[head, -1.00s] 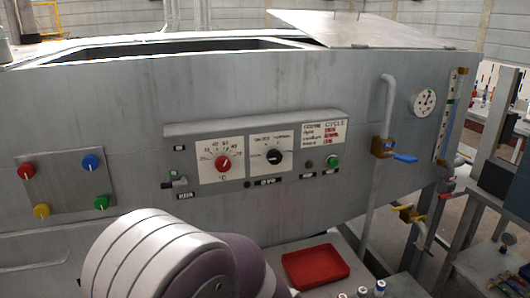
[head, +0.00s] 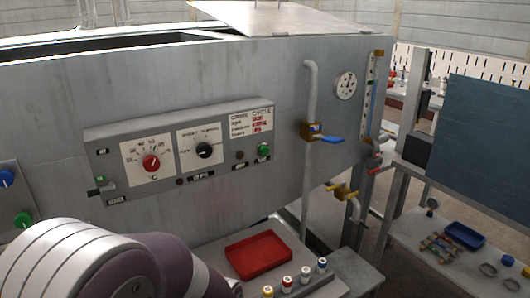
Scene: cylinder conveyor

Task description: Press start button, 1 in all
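In the head view a grey machine carries a control panel (head: 180,120) with a red dial (head: 151,163), a black dial (head: 204,151) and a small green button (head: 263,150) at its right end. Another green knob (head: 23,220) and a blue knob (head: 6,178) sit on a separate plate at the left edge. None of these carries a readable start label. One of my arms, white and purple, fills the lower left below the panel. Its gripper is not visible, and neither is my other gripper.
A red tray (head: 258,256) and several small coloured-top cylinders (head: 304,276) lie below the panel. Pipes with a blue-handled valve (head: 330,139) and a yellow-handled valve (head: 342,190) stand to the right. A shelf with a blue tray (head: 464,235) is at far right.

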